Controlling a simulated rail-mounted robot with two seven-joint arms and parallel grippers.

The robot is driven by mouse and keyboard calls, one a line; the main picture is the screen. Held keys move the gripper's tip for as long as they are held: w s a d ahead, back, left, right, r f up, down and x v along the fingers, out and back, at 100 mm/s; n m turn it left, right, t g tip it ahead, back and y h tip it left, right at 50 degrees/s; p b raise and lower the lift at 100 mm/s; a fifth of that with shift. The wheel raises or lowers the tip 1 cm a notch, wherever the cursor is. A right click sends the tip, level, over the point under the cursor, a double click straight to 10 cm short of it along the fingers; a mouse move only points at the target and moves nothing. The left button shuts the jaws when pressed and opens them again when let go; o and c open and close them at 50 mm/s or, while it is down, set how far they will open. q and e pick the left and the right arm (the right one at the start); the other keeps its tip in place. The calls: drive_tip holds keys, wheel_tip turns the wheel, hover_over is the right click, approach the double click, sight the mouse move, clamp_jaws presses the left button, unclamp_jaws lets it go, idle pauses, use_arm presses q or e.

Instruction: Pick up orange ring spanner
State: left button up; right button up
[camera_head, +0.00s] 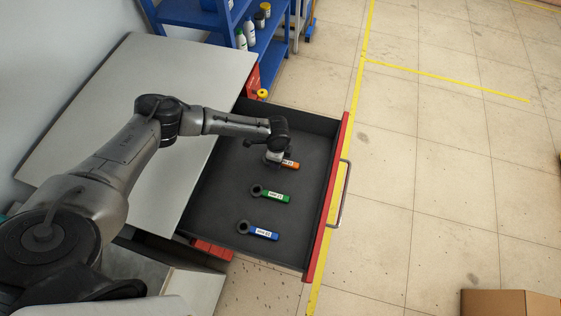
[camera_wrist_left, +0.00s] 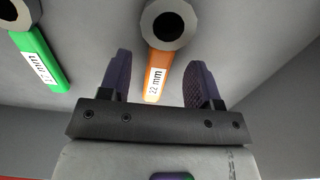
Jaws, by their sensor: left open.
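The orange ring spanner (camera_head: 291,164) lies in the open drawer, at its far end, partly hidden by my left gripper (camera_head: 275,157) in the head view. In the left wrist view the orange ring spanner (camera_wrist_left: 156,78) has a dark ring end and a label reading 22 mm. My left gripper (camera_wrist_left: 160,82) is open, with its two fingers on either side of the orange handle. No contact with the handle shows. My right gripper is not in view.
A green spanner (camera_head: 271,194) and a blue spanner (camera_head: 259,231) lie nearer in the same drawer (camera_head: 215,205). The drawer has dark walls and a red front with a handle (camera_head: 340,193). A grey worktop (camera_head: 150,75) lies left. A blue shelf (camera_head: 266,35) stands behind.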

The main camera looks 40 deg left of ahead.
use_arm(q)
drive_tip(key=shift+f, duration=0.8)
clamp_jaws()
drive_tip(key=shift+r, duration=0.1)
